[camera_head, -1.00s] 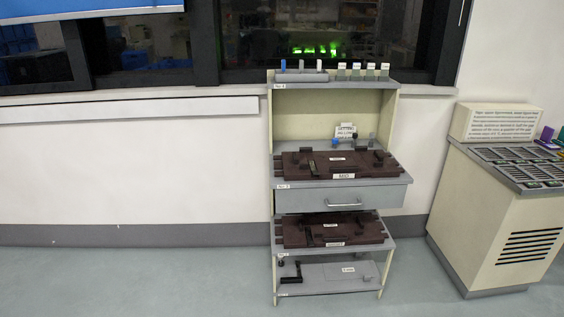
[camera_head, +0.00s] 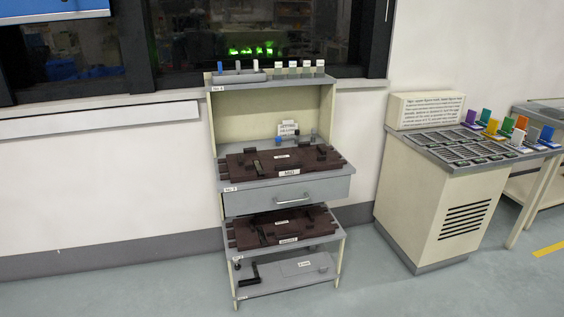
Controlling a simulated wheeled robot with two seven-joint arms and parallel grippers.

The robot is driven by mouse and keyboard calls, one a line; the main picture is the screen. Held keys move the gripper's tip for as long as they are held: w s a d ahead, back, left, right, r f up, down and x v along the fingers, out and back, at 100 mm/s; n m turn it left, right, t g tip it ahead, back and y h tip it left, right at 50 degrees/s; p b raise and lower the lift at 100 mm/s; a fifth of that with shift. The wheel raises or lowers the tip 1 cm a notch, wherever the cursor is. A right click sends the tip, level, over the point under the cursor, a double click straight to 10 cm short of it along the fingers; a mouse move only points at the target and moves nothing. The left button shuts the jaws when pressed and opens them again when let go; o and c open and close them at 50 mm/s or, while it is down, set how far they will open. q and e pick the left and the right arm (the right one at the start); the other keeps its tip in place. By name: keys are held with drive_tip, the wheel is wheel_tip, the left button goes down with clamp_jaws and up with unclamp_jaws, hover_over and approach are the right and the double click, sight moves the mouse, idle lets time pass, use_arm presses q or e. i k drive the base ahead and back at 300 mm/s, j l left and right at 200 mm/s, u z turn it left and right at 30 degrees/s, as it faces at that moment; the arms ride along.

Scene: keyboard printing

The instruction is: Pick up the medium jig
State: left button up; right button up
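Two dark brown jigs are on a grey and cream shelf unit (camera_head: 345,187) in the middle of the view. One jig (camera_head: 245,166) lies on the shelf above the drawer. Another jig (camera_head: 262,232) lies on the shelf below the drawer. Both have black raised parts and a small white label on the front edge. Neither gripper shows in the view.
A flat grey plate (camera_head: 300,266) and a black bracket lie on the bottom shelf. A grey-topped cabinet (camera_head: 400,200) stands to the right, with several coloured pieces (camera_head: 519,124) beyond it. The floor (camera_head: 150,285) in front is clear.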

sight(305, 157)
drive_tip(key=i+j, duration=0.25)
drive_tip(key=i, duration=0.3)
drive_tip(key=i+j+z, duration=0.1)
drive_tip(key=i+j, duration=0.15)
drive_tip(key=i, duration=0.25)
drive_tip(key=i+j, duration=0.3)
drive_tip(key=i, duration=0.25)
drive_tip(key=i+j, duration=0.3)
drive_tip(key=i, duration=0.2)
drive_tip(key=l+z, duration=0.05)
